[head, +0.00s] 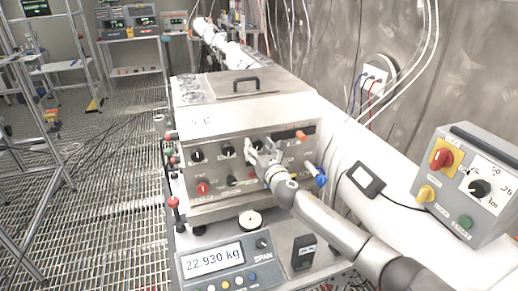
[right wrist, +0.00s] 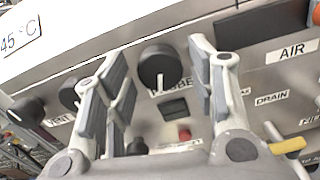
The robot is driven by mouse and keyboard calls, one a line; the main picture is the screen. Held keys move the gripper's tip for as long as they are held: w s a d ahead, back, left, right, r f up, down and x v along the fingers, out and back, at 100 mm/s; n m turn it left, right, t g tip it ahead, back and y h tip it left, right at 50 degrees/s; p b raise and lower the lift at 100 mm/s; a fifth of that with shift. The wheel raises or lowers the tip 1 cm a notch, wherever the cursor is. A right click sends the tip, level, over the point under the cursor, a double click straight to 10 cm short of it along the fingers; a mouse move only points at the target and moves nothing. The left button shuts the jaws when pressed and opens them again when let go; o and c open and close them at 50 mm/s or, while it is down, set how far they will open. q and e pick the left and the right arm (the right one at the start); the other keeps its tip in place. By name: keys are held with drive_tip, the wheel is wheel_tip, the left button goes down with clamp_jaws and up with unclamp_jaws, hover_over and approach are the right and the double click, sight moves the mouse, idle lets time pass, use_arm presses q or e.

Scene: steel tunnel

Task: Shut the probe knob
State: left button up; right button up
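The probe knob (right wrist: 158,66) is a round black knob on the steel panel, above a label of which "OBE" shows; the rest is hidden by a finger. A thin pale mark seems to show at its lower edge. My right gripper (right wrist: 160,58) is open, with one finger on each side of the knob and visible gaps between. In the head view my right gripper (head: 263,157) is at the front panel of the steel box (head: 250,110) and partly covers the knobs there. My left gripper is not in view.
Other black knobs (right wrist: 27,111) sit to the left on the panel. A red button (right wrist: 184,134) is below the probe knob, and a yellow lever (right wrist: 288,146) is at lower right. A scale display (head: 212,260) stands in front; a grey switch box (head: 467,185) is at right.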

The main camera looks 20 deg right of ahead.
drive_tip(key=c, duration=0.7)
